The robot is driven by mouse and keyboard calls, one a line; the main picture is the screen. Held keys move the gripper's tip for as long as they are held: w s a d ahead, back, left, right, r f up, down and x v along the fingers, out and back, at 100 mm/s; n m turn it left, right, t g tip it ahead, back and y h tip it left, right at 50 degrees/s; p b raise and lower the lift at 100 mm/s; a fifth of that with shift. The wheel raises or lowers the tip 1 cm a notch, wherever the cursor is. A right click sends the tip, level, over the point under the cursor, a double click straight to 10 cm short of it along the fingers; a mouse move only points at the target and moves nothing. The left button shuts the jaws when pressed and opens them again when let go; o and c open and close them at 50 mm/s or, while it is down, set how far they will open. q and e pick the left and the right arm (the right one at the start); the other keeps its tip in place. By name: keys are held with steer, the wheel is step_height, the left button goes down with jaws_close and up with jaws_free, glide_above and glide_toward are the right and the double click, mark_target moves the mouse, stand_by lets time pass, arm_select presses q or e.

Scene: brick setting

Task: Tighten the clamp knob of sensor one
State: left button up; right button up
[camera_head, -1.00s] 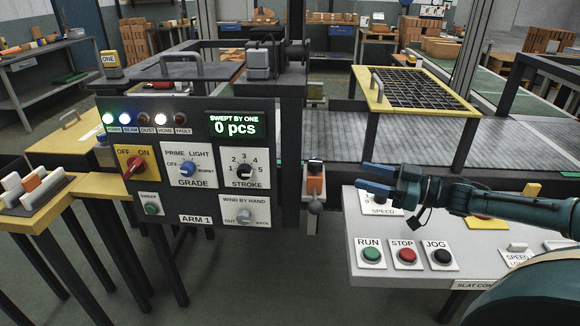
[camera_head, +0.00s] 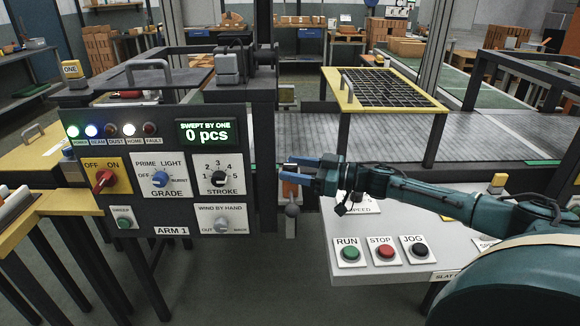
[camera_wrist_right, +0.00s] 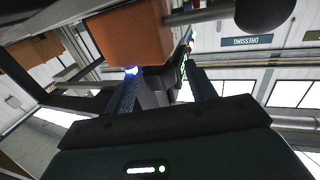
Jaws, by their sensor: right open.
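Sensor one, an orange block (camera_head: 290,190), is mounted at the right side of the ARM 1 panel. In the right wrist view the orange block (camera_wrist_right: 130,38) is close ahead of the open fingers (camera_wrist_right: 163,88), and a dark round knob (camera_wrist_right: 264,12) on a rod lies off to the upper right. Nothing is between the fingers. My left gripper is not in view.
The ARM 1 panel (camera_head: 150,185), with its switches and a "0 pcs" display (camera_head: 207,134), stands left of the sensor. A console (camera_head: 375,272) with RUN, STOP and JOG buttons lies below my right arm. A yellow-framed grid (camera_head: 385,88) stands over the conveyor behind.

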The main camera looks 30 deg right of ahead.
steer(key=shift+x, duration=0.8)
steer(key=shift+c, duration=0.2)
steer(key=c, duration=0.9)
